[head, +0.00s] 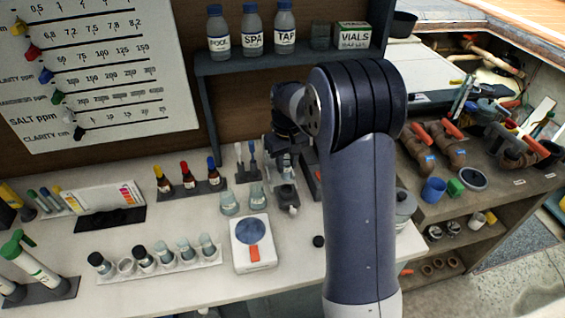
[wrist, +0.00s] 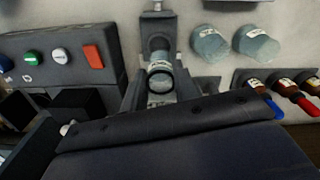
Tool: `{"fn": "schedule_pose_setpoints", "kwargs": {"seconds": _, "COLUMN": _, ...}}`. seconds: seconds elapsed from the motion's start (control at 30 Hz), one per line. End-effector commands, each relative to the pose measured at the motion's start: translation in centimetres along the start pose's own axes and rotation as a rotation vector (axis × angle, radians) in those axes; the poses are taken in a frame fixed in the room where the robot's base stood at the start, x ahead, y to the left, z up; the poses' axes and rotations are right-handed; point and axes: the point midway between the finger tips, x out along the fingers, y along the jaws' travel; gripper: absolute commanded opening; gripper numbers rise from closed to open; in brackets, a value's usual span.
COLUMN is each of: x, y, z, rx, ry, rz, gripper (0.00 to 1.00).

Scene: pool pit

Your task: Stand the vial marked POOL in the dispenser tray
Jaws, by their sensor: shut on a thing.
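My gripper (head: 287,194) is low over the bench in the head view, left of my forearm. In the wrist view my gripper (wrist: 161,92) is shut on a small clear vial (wrist: 160,72) with a pale label. The label is too small to read, so I cannot confirm POOL. A grey dispenser box (wrist: 108,77) with green, white and red buttons stands left of the vial in the wrist view. In the head view it is mostly hidden behind my arm. I cannot clearly make out the tray or whether the vial touches it.
Two beakers (head: 229,202) stand left of my gripper, with dropper bottles (head: 189,180) beyond. A white device (head: 254,243) and a vial rack (head: 165,271) are nearer. Bottles marked POOL (head: 218,30), SPA (head: 253,28) and TAP (head: 285,28) stand on a shelf. Some front bench is clear.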

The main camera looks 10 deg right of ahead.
Motion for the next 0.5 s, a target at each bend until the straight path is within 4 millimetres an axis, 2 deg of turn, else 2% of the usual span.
{"fn": "schedule_pose_setpoints", "kwargs": {"seconds": 0.17, "x": 0.6, "y": 0.2, "z": -0.1, "rx": 0.002, "ry": 0.0, "rz": 0.0, "gripper": 0.06}}
{"fn": "schedule_pose_setpoints", "kwargs": {"seconds": 0.5, "x": 3.5, "y": 0.1, "z": 0.0, "rx": 0.002, "ry": 0.0, "rz": 0.0, "gripper": 0.06}}
